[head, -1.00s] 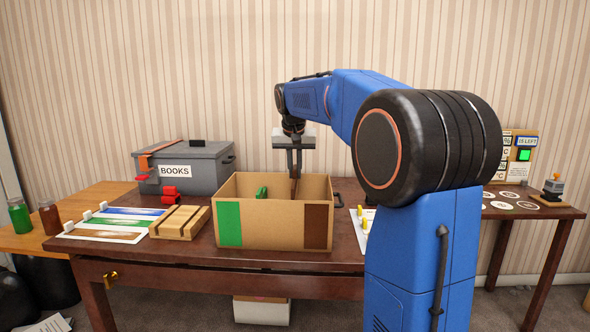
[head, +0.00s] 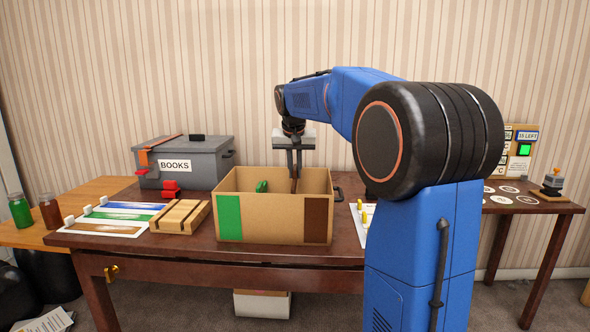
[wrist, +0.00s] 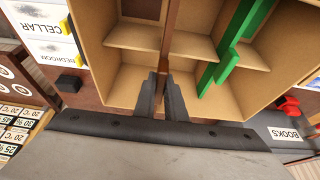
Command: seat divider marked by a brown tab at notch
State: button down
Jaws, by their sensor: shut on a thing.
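The cardboard box (head: 265,225) stands open on the table, with a green patch at the left of its front and a brown patch at the right. My gripper (head: 294,170) points down into its right part. In the wrist view my gripper (wrist: 164,82) is shut on a thin brown divider (wrist: 172,22), whose strip runs away from the fingertips along the box. A green divider (wrist: 238,35) stands in the box beside it; it also shows in the head view (head: 262,187). A cardboard cross wall (wrist: 195,47) spans the box. The divider's lower edge and the notch are hidden.
A grey BOOKS bin (head: 190,160) stands behind left with red pieces near it. A slatted wooden block (head: 181,217) and a striped card (head: 115,219) lie left of the box. White cards with yellow tabs (head: 364,217) lie to the right.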

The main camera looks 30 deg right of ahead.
jog(key=shift+f, duration=1.45)
jog(key=c, duration=1.7)
grip_release()
jog(key=shift+c, duration=0.2)
jog(key=w+v, duration=0.1)
jog(key=v, duration=2.1)
jog(key=shift+d+r, duration=0.3)
jog(key=shift+d, duration=0.1)
